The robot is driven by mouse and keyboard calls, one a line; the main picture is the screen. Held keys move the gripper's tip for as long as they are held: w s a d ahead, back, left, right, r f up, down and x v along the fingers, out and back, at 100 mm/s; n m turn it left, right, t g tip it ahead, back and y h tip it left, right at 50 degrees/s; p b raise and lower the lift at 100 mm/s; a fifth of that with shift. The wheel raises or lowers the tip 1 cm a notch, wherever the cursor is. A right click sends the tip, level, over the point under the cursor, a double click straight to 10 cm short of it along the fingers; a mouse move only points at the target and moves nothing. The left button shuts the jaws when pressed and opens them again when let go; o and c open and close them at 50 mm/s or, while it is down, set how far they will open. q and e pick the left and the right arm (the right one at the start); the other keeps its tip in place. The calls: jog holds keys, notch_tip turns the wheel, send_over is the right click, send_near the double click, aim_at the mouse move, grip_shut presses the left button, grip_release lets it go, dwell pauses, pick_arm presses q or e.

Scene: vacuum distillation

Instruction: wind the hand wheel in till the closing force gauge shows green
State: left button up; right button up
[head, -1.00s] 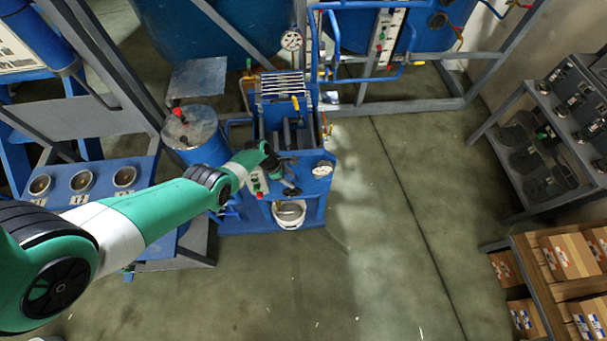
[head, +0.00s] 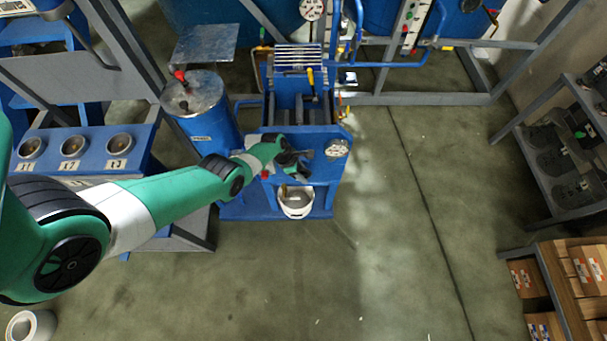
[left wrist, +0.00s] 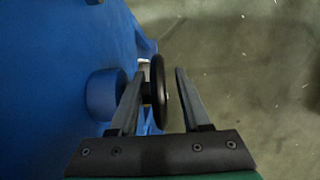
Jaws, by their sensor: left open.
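The hand wheel (left wrist: 160,92) shows nearly edge-on in the left wrist view as a black disc in front of the blue press. My left gripper (left wrist: 157,75) is open, with one finger on each side of the wheel. The left finger is close to the wheel or touching it; a gap shows at the right finger. In the head view my left gripper (head: 304,162) is at the front of the blue press (head: 325,173) and mostly hides the wheel. A round white dial gauge (head: 337,149) sits just to its right; its reading is too small to tell. My right gripper is not in view.
A white bucket (head: 296,202) stands low in the press, under the gripper. A blue cylinder (head: 203,118) and a bench with cups (head: 72,146) stand to the left. Floor is clear to the right, up to a wooden shelf with boxes (head: 570,290).

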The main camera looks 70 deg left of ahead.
pick_arm(q)
jog(key=shift+w+f, duration=0.1)
jog(key=shift+f, duration=0.05)
grip_shut()
dwell(0.4)
jog(key=shift+d+f+g+y+b, duration=0.15)
jog(key=shift+g+y+b, duration=0.25)
jog(key=shift+g, duration=1)
